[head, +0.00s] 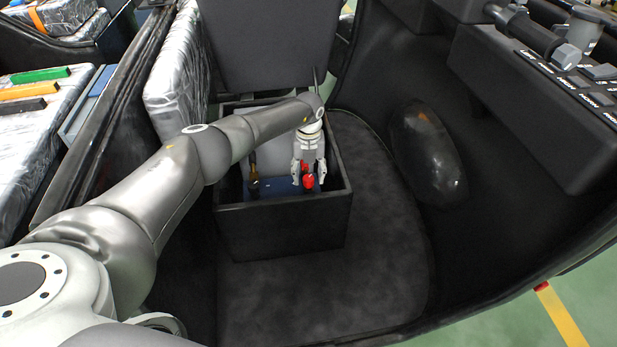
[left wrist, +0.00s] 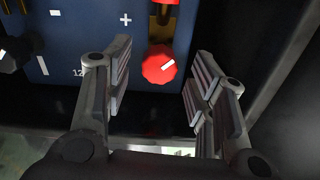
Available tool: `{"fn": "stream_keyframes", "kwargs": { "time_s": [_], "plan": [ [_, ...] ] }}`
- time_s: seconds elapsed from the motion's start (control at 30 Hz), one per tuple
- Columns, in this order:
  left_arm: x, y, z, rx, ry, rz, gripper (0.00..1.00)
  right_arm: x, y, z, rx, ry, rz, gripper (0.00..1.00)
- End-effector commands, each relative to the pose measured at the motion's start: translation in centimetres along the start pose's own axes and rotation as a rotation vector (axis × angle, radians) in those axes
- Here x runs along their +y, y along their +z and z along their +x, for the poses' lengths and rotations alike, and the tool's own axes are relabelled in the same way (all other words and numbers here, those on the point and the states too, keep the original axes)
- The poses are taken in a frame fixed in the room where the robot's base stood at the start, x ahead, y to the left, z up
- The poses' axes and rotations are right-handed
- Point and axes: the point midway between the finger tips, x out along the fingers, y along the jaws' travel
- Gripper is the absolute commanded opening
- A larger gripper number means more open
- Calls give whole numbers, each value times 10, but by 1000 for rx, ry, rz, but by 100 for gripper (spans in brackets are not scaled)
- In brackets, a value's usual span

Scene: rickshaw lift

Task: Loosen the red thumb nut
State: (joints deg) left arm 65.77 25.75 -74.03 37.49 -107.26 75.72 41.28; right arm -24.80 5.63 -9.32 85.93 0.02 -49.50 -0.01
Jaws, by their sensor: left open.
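The red thumb nut (head: 308,181) sits on a blue battery (head: 275,187) inside an open black box. In the left wrist view the red thumb nut (left wrist: 159,65) has a white mark on its face and lies between the fingers, nearer their tips. The blue battery (left wrist: 98,45) shows minus and plus signs there, with the nut just below the plus side. My left gripper (head: 309,178) reaches down into the box from above. In the wrist view its two fingers (left wrist: 158,80) are apart, one on each side of the nut, with visible gaps. My right gripper is not in view.
The black box wall (head: 285,228) surrounds the battery closely. A black knob (left wrist: 14,52) stands by the minus side. A raised dark lid or panel (head: 268,45) stands behind the box. Dark floor (head: 370,240) lies free to its right.

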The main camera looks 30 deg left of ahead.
Motion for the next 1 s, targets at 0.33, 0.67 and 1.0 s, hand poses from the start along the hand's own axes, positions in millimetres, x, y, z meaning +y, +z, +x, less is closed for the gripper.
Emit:
{"fn": "stream_keyframes", "kwargs": {
  "time_s": [0.33, 0.67, 1.0],
  "plan": [
    [0, 1, -71, -3, 0, 0, 51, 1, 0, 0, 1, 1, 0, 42],
    [0, 0, -96, 0, 1, -2, 51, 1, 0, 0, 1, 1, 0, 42],
    [0, 0, -96, 0, 1, -1, 51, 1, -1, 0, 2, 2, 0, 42]
  ]
}}
